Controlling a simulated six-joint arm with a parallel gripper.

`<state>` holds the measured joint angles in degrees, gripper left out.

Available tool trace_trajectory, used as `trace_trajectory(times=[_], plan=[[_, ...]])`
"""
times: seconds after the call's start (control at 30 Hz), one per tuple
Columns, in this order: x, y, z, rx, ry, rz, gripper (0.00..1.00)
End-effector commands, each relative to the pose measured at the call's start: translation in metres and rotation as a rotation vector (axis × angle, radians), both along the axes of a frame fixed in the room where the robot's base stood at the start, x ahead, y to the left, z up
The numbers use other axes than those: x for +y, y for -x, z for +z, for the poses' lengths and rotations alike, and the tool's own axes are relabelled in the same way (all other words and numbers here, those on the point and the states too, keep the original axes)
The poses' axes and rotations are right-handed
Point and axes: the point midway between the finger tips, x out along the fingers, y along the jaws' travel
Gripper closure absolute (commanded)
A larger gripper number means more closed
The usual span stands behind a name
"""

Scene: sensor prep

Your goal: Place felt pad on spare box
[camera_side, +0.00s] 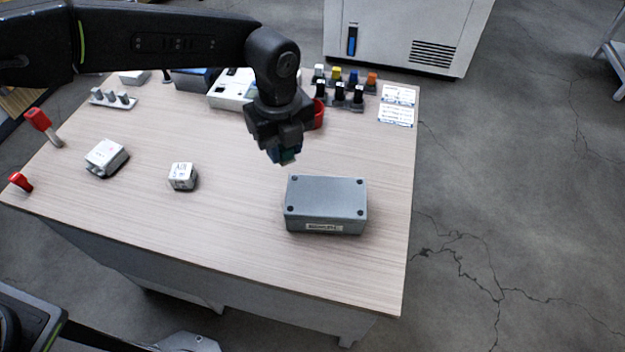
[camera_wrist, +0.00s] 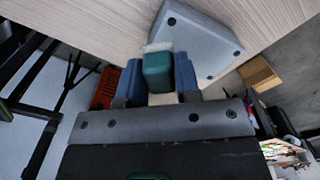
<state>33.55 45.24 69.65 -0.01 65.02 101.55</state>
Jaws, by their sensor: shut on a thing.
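My gripper (camera_side: 285,154) hangs above the table, behind and left of the grey spare box, apart from it. In the wrist view its blue fingers (camera_wrist: 158,80) are shut on a small teal piece (camera_wrist: 157,71) with cream parts at its ends, taken to be the felt pad. In the side view only a bit of teal shows between the fingertips. The spare box (camera_side: 327,196) is a closed grey box with dark corner screws and a front label. Its bare lid also shows in the wrist view (camera_wrist: 196,40), beyond the fingers.
A small white labelled block (camera_side: 182,176) and a larger one (camera_side: 106,156) sit left on the table. Several coloured-cap pieces, a red container and label cards stand at the back. Table around the spare box is clear.

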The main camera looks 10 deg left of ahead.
Motion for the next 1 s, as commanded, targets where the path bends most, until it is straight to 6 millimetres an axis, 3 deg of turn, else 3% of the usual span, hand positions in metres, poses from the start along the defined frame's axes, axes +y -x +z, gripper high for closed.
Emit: trace_trajectory(times=[0.1, 0.3, 0.47, 0.7, 1.0], plan=[[-0.026, 0.006, -0.016, 0.001, -0.001, -0.003, 0.92], [-0.048, 0.011, -0.030, 0.000, 0.000, 0.000, 0.92], [-0.051, 0.011, -0.037, 0.000, 0.000, 0.002, 0.92], [-0.050, 0.011, -0.069, 0.001, -0.001, 0.003, 0.92], [-0.050, 0.011, -0.072, -0.001, 0.000, 0.003, 0.92]])
